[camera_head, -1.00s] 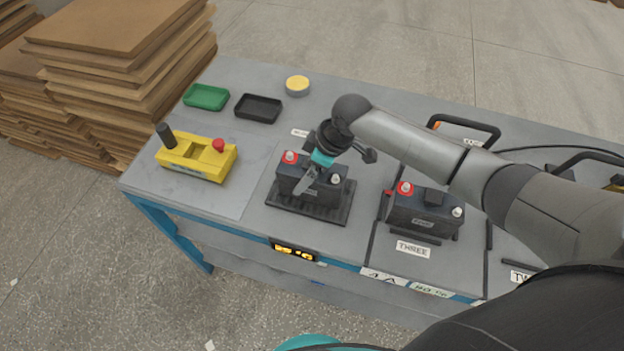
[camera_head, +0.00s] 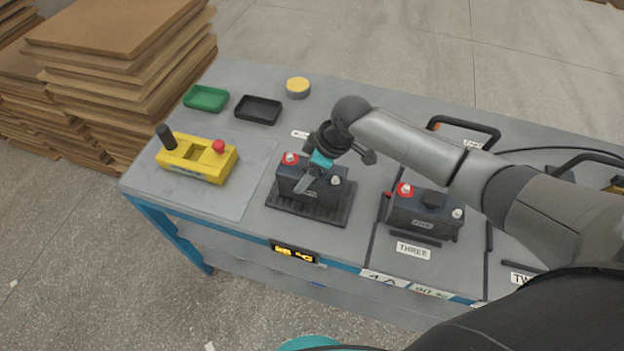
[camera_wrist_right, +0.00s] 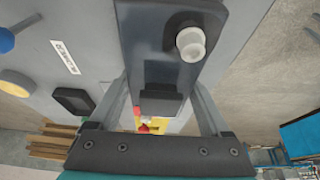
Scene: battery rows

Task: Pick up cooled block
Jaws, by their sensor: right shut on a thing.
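A dark battery block (camera_head: 322,190) with a red and a pale terminal is at a ribbed black pad (camera_head: 310,211) on the table. My right gripper (camera_head: 312,176) reaches it from above, its fingers on either side of the block's body. In the right wrist view the block (camera_wrist_right: 150,68) lies between the fingers (camera_wrist_right: 162,100), with the pale terminal towards the top. I cannot tell whether the block rests on the pad or is slightly above it. My left gripper is not in view.
Another battery (camera_head: 425,213) stands behind the label THREE (camera_head: 413,251). A yellow control box (camera_head: 197,159), green tray (camera_head: 206,98), black tray (camera_head: 258,109) and yellow-topped round tin (camera_head: 298,87) are on the left. A lit display (camera_head: 295,253) is on the front edge.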

